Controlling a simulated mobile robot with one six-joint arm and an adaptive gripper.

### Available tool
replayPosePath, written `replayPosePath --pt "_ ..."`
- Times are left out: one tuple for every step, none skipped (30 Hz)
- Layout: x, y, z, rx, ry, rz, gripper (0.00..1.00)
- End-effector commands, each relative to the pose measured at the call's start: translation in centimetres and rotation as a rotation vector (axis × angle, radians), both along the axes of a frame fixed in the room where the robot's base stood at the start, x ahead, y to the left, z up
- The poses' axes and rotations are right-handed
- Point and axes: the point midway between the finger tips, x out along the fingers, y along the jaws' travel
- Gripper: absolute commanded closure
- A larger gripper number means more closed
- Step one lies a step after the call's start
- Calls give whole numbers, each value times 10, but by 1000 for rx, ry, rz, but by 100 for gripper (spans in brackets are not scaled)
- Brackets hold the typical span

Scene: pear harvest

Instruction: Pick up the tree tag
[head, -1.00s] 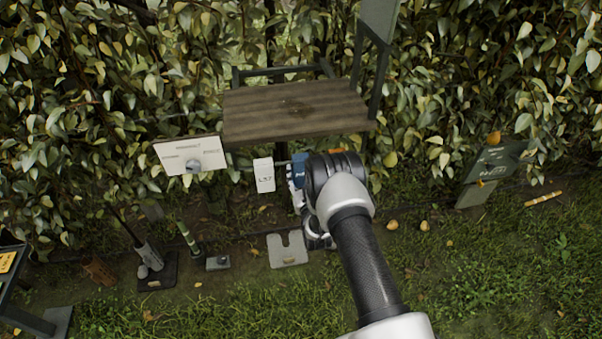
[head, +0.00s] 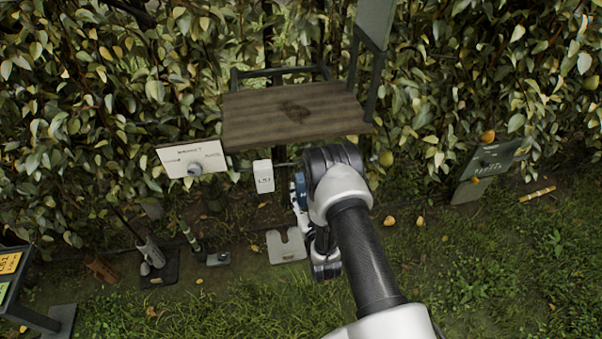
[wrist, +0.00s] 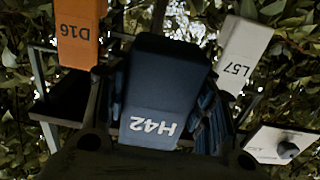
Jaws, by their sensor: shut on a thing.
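A dark blue tag marked H42 (wrist: 160,95) sits between the fingers of my gripper (wrist: 163,105) in the wrist view, and the gripper is shut on it. In the head view, part of the blue tag (head: 300,190) shows at the left side of my wrist, and my arm hides the fingers. A white tag marked L57 (head: 263,176) hangs to its left, below the wooden shelf; it also shows in the wrist view (wrist: 242,52). An orange tag marked D16 (wrist: 77,35) is at the upper left of the wrist view, and my arm hides it in the head view.
The wooden shelf (head: 290,115) stands just above my wrist. A white panel with a knob (head: 193,158) is on its left. A notched pale plate (head: 286,246) lies on the ground below. A dark sign (head: 487,165) stands at right. Open grass lies in front.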

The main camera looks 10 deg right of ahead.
Motion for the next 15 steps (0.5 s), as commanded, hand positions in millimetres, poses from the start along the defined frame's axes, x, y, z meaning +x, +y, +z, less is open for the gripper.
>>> replayPosePath --pt "-17 0 1 0 7 0 75" --pt "-26 0 0 0 7 0 75" --pt "-37 0 0 0 7 0 75" --pt "-45 0 1 0 6 0 75" --pt "-48 0 3 0 5 0 75" --pt "-49 0 5 0 2 0 75" --pt "-51 0 6 0 1 0 75" --pt "-53 0 6 0 1 0 75" --pt "-56 0 5 0 1 0 75" --pt "-58 0 5 0 1 0 75" --pt "-60 0 5 0 2 0 75" --pt "-62 0 5 0 0 0 75" --pt "-64 0 4 0 0 0 75" --pt "-65 0 4 0 0 0 75" --pt "-67 0 4 0 0 0 75"
